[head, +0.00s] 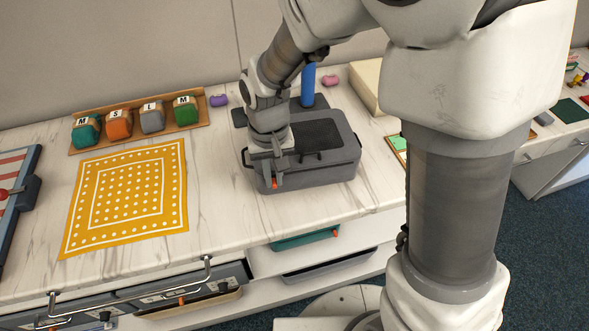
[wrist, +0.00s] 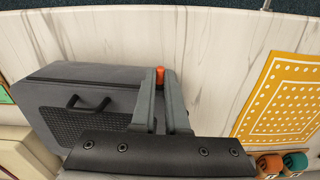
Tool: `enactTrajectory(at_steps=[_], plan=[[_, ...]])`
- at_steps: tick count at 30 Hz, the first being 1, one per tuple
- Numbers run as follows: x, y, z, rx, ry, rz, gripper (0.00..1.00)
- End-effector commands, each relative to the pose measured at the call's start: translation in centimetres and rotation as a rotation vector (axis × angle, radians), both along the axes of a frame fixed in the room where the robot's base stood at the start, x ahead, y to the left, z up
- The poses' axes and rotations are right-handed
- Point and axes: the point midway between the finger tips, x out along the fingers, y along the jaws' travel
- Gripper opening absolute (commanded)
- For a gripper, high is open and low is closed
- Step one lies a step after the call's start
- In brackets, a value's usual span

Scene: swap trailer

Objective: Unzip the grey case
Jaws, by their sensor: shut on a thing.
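The grey case (head: 330,172) lies closed on the white marbled counter, with a dark textured panel and a handle on its lid. It also shows in the wrist view (wrist: 75,88). My gripper (head: 274,182) is at the front left corner of the case, pointing down. Its jaws are shut on a small orange zip pull (wrist: 160,75), which shows between the fingertips in the wrist view. The orange end also peeks out below the fingers in the head view.
A yellow dotted mat (head: 128,198) lies left of the case. Behind it, a wooden tray (head: 205,126) holds several lettered coloured blocks. A blue cylinder (head: 308,86) stands behind the case. The counter (head: 215,205) between mat and case is clear.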

Motion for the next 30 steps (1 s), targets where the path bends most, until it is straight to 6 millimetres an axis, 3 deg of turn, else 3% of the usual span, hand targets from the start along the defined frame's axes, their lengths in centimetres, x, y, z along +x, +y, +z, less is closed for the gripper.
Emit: enactTrajectory(at_steps=[13, 14, 18, 30], plan=[[-0.06, 0.66, 0.04, 0.001, -0.002, 0.002, 0.00], [-0.06, 0.66, 0.04, 0.001, -0.002, 0.002, 0.17], [-0.07, 0.64, 0.03, 0.000, -0.001, 0.001, 0.43], [-0.03, 0.60, 0.72, 0.001, -0.002, 0.001, 0.44]])
